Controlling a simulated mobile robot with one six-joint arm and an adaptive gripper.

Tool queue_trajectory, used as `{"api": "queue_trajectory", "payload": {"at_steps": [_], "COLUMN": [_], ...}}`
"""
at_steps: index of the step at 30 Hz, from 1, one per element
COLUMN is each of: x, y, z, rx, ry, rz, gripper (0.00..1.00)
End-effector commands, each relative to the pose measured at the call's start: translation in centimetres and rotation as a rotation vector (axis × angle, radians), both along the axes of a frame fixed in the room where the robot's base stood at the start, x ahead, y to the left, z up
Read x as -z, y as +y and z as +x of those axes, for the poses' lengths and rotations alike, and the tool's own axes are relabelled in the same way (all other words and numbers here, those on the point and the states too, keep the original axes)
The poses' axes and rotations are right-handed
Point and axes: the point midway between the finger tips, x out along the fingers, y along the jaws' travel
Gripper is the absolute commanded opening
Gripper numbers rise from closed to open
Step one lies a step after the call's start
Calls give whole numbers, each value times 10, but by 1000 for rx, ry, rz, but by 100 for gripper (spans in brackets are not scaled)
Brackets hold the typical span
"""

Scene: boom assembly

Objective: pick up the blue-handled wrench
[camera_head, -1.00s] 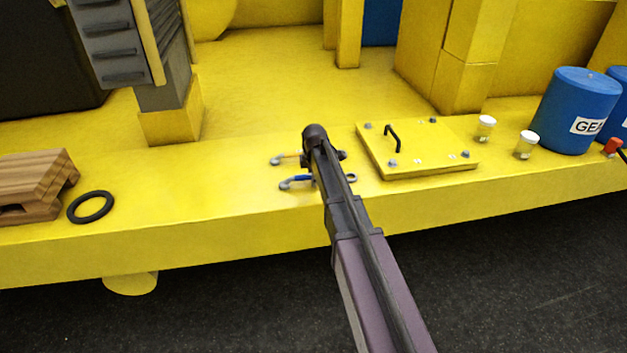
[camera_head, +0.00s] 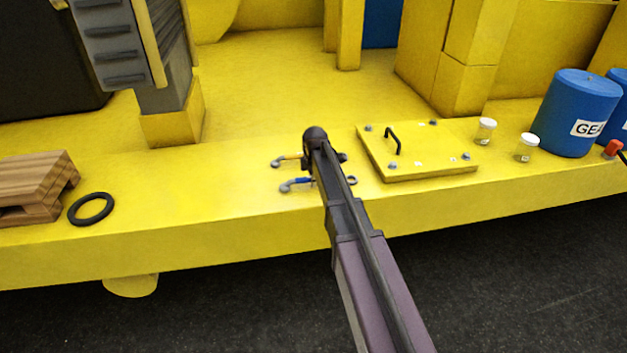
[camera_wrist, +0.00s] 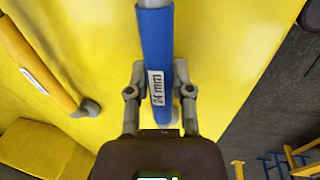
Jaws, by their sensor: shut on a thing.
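The blue-handled wrench (camera_head: 300,182) shows on both sides of my arm in the head view, near the front edge of the yellow deck. In the wrist view its blue handle (camera_wrist: 155,48) with a "24 mm" label runs between my fingers. My gripper (camera_wrist: 160,92) is shut on that handle, one finger on each side. In the head view my arm hides the gripper and the middle of the wrench. A wrench with a yellow-orange handle (camera_head: 290,160) lies just behind it; its handle (camera_wrist: 38,68) is at the left in the wrist view.
A yellow plate with a black handle (camera_head: 420,165) lies right of my arm. Two small jars (camera_head: 485,131) and blue barrels (camera_head: 575,110) stand farther right. A black ring (camera_head: 91,209) and a wooden pallet (camera_head: 38,185) are at the left. The deck between is clear.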

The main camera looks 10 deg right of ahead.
Motion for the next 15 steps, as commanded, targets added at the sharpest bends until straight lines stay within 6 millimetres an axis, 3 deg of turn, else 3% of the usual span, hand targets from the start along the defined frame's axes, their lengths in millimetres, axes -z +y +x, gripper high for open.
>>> {"api": "queue_trajectory", "payload": {"at_steps": [15], "x": [-25], "y": [0], "z": [0], "rx": [0], "ry": [0], "rz": [0], "gripper": [0]}}
